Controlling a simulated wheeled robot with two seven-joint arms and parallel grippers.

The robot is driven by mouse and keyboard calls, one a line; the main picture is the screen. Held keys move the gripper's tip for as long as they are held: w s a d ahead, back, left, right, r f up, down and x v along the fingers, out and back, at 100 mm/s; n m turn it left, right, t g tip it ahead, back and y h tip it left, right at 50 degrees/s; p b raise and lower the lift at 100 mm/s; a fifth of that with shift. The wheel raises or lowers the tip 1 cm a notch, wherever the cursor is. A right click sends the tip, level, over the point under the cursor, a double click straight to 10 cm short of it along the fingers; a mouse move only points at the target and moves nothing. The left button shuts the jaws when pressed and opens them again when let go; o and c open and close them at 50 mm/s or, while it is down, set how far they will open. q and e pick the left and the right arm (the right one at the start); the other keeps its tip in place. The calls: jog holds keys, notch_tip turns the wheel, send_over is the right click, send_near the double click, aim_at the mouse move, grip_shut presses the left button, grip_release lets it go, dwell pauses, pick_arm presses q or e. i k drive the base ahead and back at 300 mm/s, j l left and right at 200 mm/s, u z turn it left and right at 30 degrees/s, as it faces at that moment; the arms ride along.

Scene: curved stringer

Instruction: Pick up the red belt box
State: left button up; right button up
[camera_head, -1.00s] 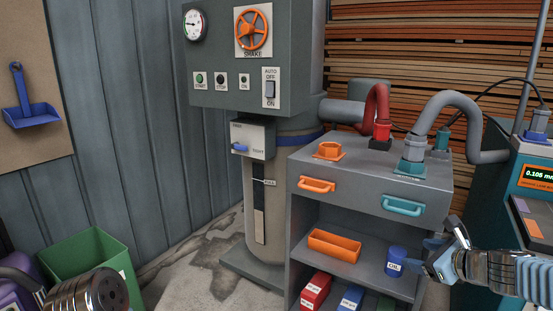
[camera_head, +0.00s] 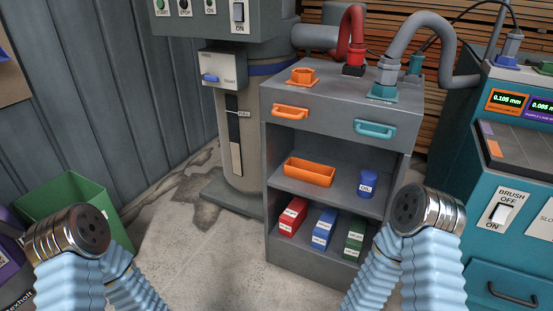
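The red belt box (camera_head: 291,217) lies on the bottom shelf of the grey cabinet (camera_head: 280,158), at the left end of a row of boxes. It has white labels on its near end and top. A blue box (camera_head: 324,228) is beside it, and a green box (camera_head: 354,239) is farther right. Nothing is touching the red box from my arms. My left arm shows at the lower left and my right arm at the lower right, both as metal joints with light blue sleeves. Neither gripper's fingers show.
An orange tray (camera_head: 309,173) and a blue oil can (camera_head: 367,184) stand on the shelf above. The orange handle (camera_head: 290,112) and teal handle (camera_head: 374,129) stick out in front. A green bin (camera_head: 66,199) is at left. The floor before the cabinet is clear.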

aim_at(291, 219)
jog(key=i+z, duration=0.2)
jog(key=i, duration=0.25)
jog(key=i+j+z, duration=0.25)
jog(key=i, duration=0.15)
jog(key=l, duration=0.1)
